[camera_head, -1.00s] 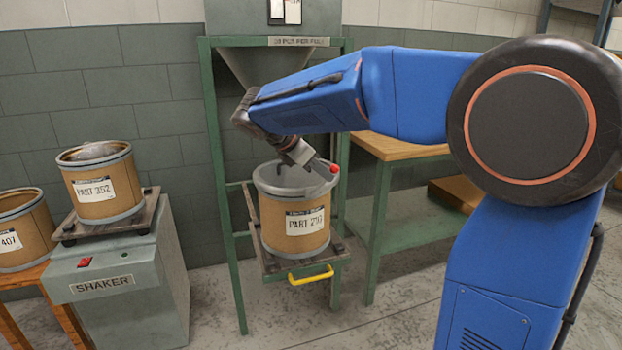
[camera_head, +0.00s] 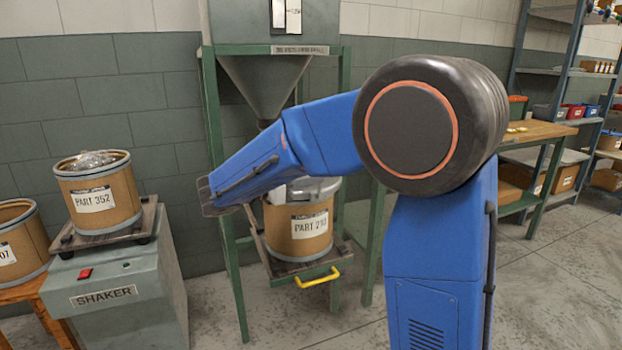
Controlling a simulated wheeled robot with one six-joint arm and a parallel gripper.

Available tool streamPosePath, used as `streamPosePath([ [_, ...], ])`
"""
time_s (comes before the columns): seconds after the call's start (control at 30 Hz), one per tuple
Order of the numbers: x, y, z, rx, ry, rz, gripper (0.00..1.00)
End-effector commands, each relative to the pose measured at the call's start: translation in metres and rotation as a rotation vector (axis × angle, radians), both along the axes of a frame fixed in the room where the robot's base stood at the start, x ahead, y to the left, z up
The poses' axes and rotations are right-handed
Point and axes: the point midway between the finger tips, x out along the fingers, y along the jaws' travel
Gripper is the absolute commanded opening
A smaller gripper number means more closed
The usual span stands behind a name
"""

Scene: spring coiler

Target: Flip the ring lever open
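The drum labelled PART 210 (camera_head: 298,232) stands upright on the platform under the hopper. Its grey rim (camera_head: 322,187) shows only at the right, with something pale and shiny at its top. My blue forearm covers the rim's left side. I cannot make out the ring lever; it may be behind my arm. My gripper's fingertips do not show. A small light grey piece shows between my forearm and the drum, and I cannot tell what it is.
The green hopper stand (camera_head: 213,150) surrounds the drum, with a yellow handle (camera_head: 318,277) at the platform's front. At left are the shaker (camera_head: 120,300), the PART 352 drum (camera_head: 98,205) and another drum (camera_head: 20,245). A wooden-topped bench (camera_head: 540,132) and shelves stand at right.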

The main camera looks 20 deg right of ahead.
Motion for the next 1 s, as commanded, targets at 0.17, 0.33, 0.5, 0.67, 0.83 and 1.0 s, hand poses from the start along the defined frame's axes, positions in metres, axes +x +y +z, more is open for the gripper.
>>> streamPosePath([
  [0.17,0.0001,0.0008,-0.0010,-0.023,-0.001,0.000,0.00],
  [0.33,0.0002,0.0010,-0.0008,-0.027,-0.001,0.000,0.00],
  [0.5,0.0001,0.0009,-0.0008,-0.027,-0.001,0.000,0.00],
  [0.67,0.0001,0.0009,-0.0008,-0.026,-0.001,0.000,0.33],
  [0.83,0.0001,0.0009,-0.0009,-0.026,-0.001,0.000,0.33],
  [1.0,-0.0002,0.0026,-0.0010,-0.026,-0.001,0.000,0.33],
])
